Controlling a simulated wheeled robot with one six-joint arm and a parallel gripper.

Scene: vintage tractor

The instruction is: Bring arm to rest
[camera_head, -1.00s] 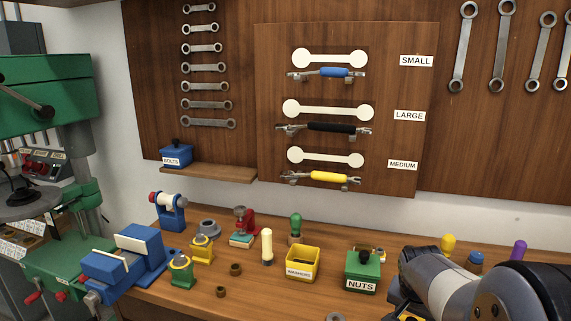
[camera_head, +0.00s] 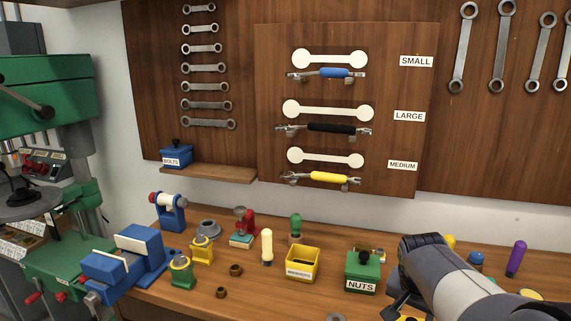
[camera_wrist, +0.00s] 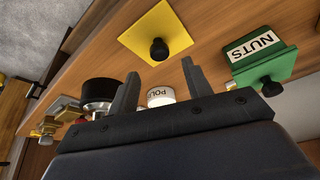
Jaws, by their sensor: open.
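My arm (camera_head: 450,280) shows at the lower right of the head view, low over the bench, with its gripper end mostly hidden or cut off by the bottom edge. In the wrist view my gripper (camera_wrist: 160,80) has its two dark fingers wide apart with nothing held between them. A white round container lettered "POLI" (camera_wrist: 160,96) shows behind the gap, and a black round thing (camera_wrist: 100,92) lies behind the left finger. The wrenches with blue (camera_head: 334,72), black (camera_head: 335,127) and yellow (camera_head: 328,177) grips hang on the panel under their pale outlines.
The green NUTS box (camera_head: 362,272) stands just left of my arm. It also shows in the wrist view (camera_wrist: 266,66), beside a yellow plate with a black knob (camera_wrist: 158,35). A yellow bin (camera_head: 302,262), blue vise (camera_head: 128,255) and purple-handled tool (camera_head: 516,258) are on the bench (camera_head: 215,300).

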